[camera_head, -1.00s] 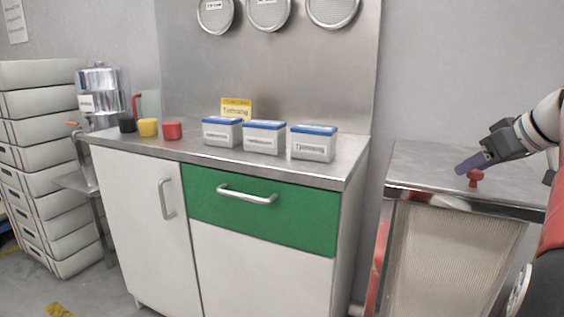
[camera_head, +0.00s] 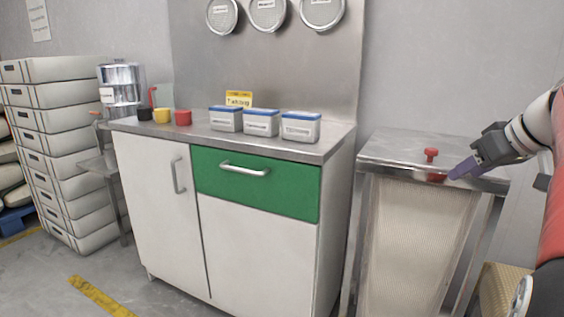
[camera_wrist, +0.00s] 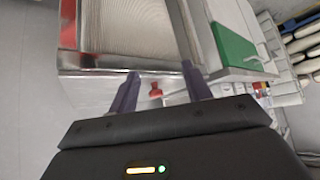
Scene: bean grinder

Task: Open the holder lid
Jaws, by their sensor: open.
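The holder (camera_head: 405,240) is a metal box with a ribbed front at the right of the head view, and its flat lid (camera_head: 395,147) lies closed on top. A red knob (camera_head: 431,155) stands upright on the lid near its front right. My gripper (camera_head: 453,175) is to the right of the knob, close to the holder's front edge. In the wrist view the red knob (camera_wrist: 155,91) shows between the two dark fingers, apart from both, with the holder's front (camera_wrist: 125,28) beyond. My gripper is open and empty.
A cabinet (camera_head: 265,250) with a green drawer (camera_head: 257,184) stands left of the holder. On it are several white boxes with blue lids (camera_head: 262,122) and small coloured cups (camera_head: 161,115). Stacked crates (camera_head: 65,170) stand at far left. The floor in front is clear.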

